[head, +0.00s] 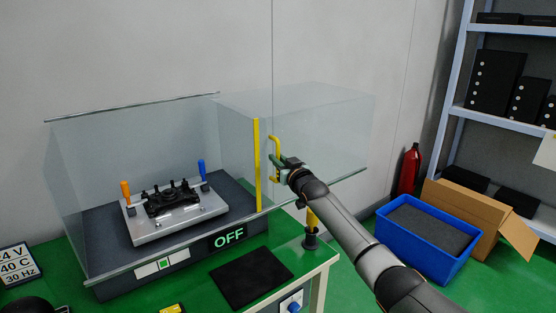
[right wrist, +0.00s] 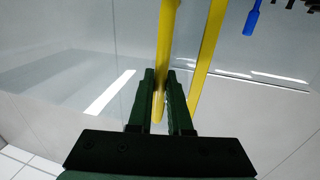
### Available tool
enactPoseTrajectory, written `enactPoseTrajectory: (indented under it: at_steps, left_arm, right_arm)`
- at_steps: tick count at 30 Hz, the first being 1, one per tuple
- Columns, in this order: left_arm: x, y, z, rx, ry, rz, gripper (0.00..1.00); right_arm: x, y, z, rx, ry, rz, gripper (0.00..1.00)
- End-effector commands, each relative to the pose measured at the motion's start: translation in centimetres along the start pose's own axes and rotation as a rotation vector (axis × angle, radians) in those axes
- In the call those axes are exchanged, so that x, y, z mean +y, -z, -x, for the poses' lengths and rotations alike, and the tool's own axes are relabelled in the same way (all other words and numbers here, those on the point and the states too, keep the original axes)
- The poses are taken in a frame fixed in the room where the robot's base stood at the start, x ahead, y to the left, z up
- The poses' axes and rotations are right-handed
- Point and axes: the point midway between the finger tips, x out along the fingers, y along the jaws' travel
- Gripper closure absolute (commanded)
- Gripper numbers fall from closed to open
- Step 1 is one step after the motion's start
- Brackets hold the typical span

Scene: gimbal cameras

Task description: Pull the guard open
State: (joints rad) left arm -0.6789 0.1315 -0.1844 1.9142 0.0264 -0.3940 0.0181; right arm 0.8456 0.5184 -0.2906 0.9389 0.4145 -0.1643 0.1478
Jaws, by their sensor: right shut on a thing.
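The guard (head: 320,125) is a clear panel with a yellow handle (head: 272,146). It reaches out to the right past the clear enclosure (head: 95,165) over the bench. A yellow edge strip (head: 257,165) stands upright just left of the handle. My right gripper (head: 283,168) is at the handle. In the right wrist view the fingers (right wrist: 160,95) are shut on the yellow handle (right wrist: 169,50), with the yellow strip (right wrist: 207,55) just to its right. My left gripper is not in view.
Inside the enclosure a metal fixture (head: 178,213) holds a black part between orange and blue handles. A sign reads OFF (head: 229,238). A blue bin (head: 425,240), a cardboard box (head: 480,215) and a red extinguisher (head: 409,170) stand at right, by a shelf (head: 490,118).

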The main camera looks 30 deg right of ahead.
Motion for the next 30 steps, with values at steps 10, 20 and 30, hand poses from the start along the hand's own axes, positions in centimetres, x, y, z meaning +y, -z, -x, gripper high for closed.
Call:
enactPoseTrajectory:
  at_steps: [10,20,30]
  left_arm:
    - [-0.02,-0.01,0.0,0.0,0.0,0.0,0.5]
    - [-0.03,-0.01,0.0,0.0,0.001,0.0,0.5]
    - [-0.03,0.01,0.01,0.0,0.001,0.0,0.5]
  right_arm:
    - [0.06,-0.13,0.01,-0.002,-0.001,0.0,1.0]
    - [0.03,-0.1,0.01,-0.002,-0.001,0.0,0.57]
    - [-0.01,-0.08,0.11,-0.001,0.0,0.0,0.53]
